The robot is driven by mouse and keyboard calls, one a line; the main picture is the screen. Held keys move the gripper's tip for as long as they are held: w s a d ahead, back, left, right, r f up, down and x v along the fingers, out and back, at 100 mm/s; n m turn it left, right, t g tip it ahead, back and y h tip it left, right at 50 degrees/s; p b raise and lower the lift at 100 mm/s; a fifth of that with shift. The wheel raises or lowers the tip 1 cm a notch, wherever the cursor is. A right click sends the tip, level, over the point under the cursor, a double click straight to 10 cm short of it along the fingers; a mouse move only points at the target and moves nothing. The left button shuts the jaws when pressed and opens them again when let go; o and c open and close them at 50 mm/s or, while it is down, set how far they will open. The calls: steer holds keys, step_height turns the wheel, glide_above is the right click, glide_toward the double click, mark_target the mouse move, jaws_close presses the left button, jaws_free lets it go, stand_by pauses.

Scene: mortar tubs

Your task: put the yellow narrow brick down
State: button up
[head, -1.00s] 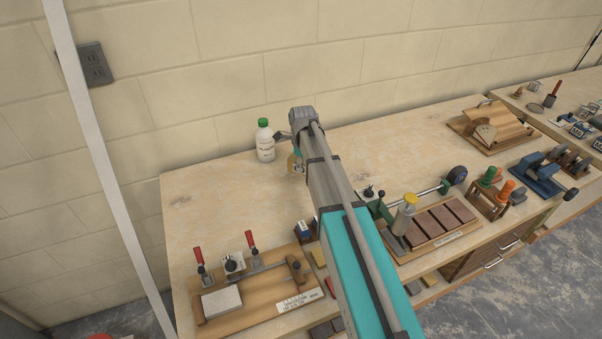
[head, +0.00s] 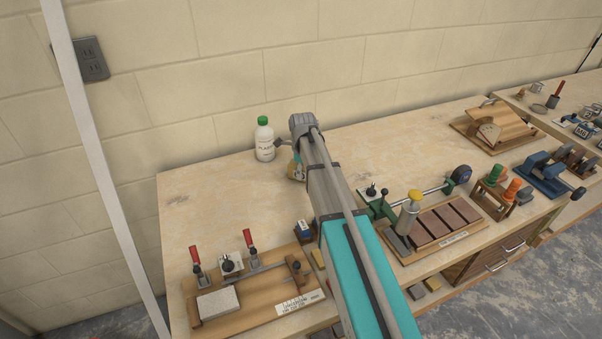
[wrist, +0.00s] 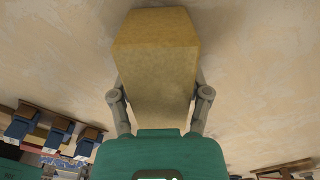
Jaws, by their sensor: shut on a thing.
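The yellow narrow brick (wrist: 155,75) fills the upper middle of the wrist view, seen end-on above the bare bench top. My gripper (wrist: 159,95) is shut on it, with one finger on each side. In the head view my gripper (head: 297,158) hangs at the back of the bench, partly hidden behind my arm, with a bit of yellow showing low there. A soft shadow lies beside the brick on the wood. I cannot tell whether the brick touches the bench.
A white bottle with a green cap (head: 264,139) stands close left of my gripper. A wooden clamp board (head: 252,300) is at the front left, and a board of dark bricks (head: 436,222) to the right. The bench's back left (head: 205,195) is clear.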

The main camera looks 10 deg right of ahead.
steer(key=shift+f, duration=0.1)
steer(key=o, duration=1.3)
steer(key=shift+o, duration=0.2)
steer(key=shift+r, duration=0.2)
step_height(320, 180, up, 12)
steer(key=p, duration=1.2)
steer(key=shift+s, duration=0.15)
